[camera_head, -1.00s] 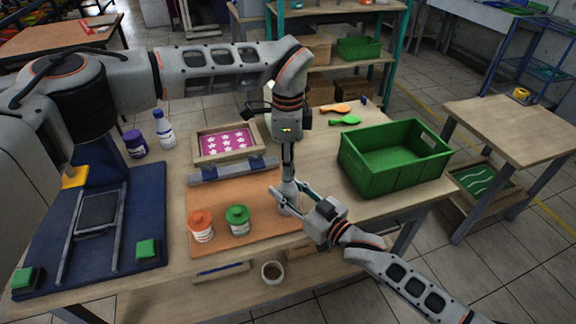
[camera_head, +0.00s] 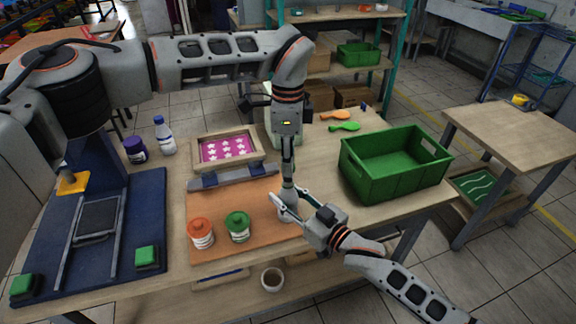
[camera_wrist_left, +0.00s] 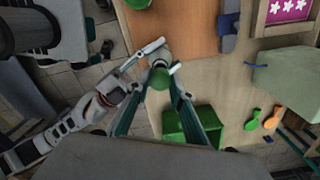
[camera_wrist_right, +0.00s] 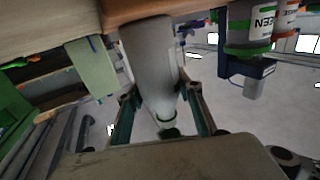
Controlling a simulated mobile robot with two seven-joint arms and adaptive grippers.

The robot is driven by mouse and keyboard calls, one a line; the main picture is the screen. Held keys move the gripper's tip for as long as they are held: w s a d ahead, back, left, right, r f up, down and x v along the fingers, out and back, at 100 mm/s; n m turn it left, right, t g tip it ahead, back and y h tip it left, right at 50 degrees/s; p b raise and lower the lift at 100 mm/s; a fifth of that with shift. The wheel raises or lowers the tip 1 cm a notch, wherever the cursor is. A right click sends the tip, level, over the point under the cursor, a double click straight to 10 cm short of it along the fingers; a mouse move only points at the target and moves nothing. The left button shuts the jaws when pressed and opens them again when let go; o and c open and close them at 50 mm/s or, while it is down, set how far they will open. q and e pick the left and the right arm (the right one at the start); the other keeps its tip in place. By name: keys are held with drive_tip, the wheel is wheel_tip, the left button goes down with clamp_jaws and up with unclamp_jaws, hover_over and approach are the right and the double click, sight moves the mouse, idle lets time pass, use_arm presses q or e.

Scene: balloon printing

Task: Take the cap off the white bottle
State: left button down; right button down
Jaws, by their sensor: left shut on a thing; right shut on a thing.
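The white bottle (camera_head: 287,213) stands upright at the right end of the orange-brown mat, mostly hidden by the grippers. My right gripper (camera_head: 286,207) comes from the right and is shut on its body. The right wrist view shows the pale bottle (camera_wrist_right: 150,58) upside down between the fingers, with the green cap (camera_wrist_right: 168,131) at its narrow end. My left gripper (camera_head: 288,188) points down from above, shut on the cap. The left wrist view shows the green cap (camera_wrist_left: 158,78) between its fingers. Whether the cap is loose cannot be told.
An orange-capped jar (camera_head: 201,233) and a green-capped jar (camera_head: 238,226) stand on the mat (camera_head: 262,242) to the left. A framed pink star print (camera_head: 225,149) lies behind. A green crate (camera_head: 395,185) stands close on the right.

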use_arm(q)
wheel_tip(320, 180, up, 2)
drive_tip(key=shift+r, duration=0.1)
use_arm(e)
drive_tip(key=c, duration=1.3)
unclamp_jaws()
